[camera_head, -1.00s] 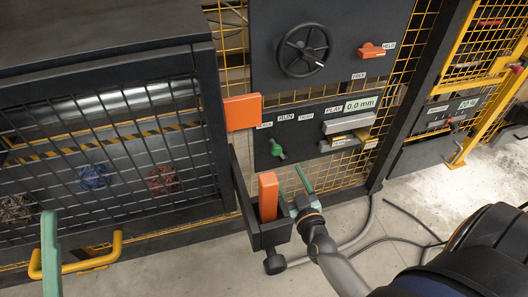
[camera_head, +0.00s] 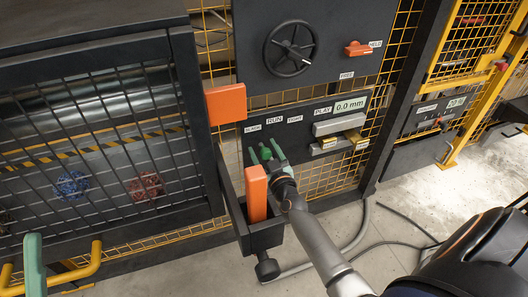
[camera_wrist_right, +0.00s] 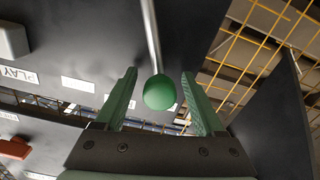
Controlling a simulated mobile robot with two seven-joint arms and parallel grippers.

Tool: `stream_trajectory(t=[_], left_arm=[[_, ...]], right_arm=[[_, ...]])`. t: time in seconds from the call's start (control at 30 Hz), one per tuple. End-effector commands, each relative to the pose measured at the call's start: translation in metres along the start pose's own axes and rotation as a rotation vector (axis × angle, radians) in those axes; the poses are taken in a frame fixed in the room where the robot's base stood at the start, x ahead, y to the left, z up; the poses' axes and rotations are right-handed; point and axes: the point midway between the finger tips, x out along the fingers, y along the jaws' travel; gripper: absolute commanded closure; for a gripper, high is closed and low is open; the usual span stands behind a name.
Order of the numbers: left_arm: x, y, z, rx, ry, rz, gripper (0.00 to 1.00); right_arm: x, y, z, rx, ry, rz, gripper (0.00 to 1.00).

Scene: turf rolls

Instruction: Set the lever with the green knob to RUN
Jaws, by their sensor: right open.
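The lever's green knob (camera_head: 265,153) is on the dark panel, below the RUN label (camera_head: 274,121). My right gripper (camera_head: 264,150) is at the knob, with its green fingers open. In the right wrist view, the round knob (camera_wrist_right: 160,93) sits between the two open fingers (camera_wrist_right: 160,98), with a gap visible on each side. The lever's grey rod (camera_wrist_right: 152,35) runs up from the knob in that view. In the head view the gripper hides much of the lever. Only a green finger of my left gripper (camera_head: 33,262) shows at the lower left.
An orange block (camera_head: 256,193) stands in a dark holder (camera_head: 262,238) close beside my right arm. An orange box (camera_head: 226,103) is left of the labels. A handwheel (camera_head: 290,48) and orange handle (camera_head: 357,48) are above. A grey bar (camera_head: 338,123) is to the right.

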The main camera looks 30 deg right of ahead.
Motion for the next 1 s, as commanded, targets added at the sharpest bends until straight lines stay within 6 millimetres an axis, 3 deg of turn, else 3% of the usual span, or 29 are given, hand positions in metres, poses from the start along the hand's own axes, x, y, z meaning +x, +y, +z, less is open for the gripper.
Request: stream_trajectory(t=[0.27, 0.87, 1.0], left_arm=[[0.0002, 0.0009, -0.0002, -0.004, 0.0, 0.002, 0.29], [0.0002, 0.0012, 0.0, -0.003, 0.0, 0.003, 0.29], [0.0002, 0.0012, 0.0, -0.003, 0.0, 0.003, 0.29]], right_arm=[[0.0005, 0.0003, 0.0001, -0.001, -0.001, 0.0, 0.31], [0.0002, 0.0003, 0.0001, -0.001, 0.0, 0.0, 0.99], [0.0002, 0.0003, 0.0002, -0.001, 0.0, 0.0, 1.0]])
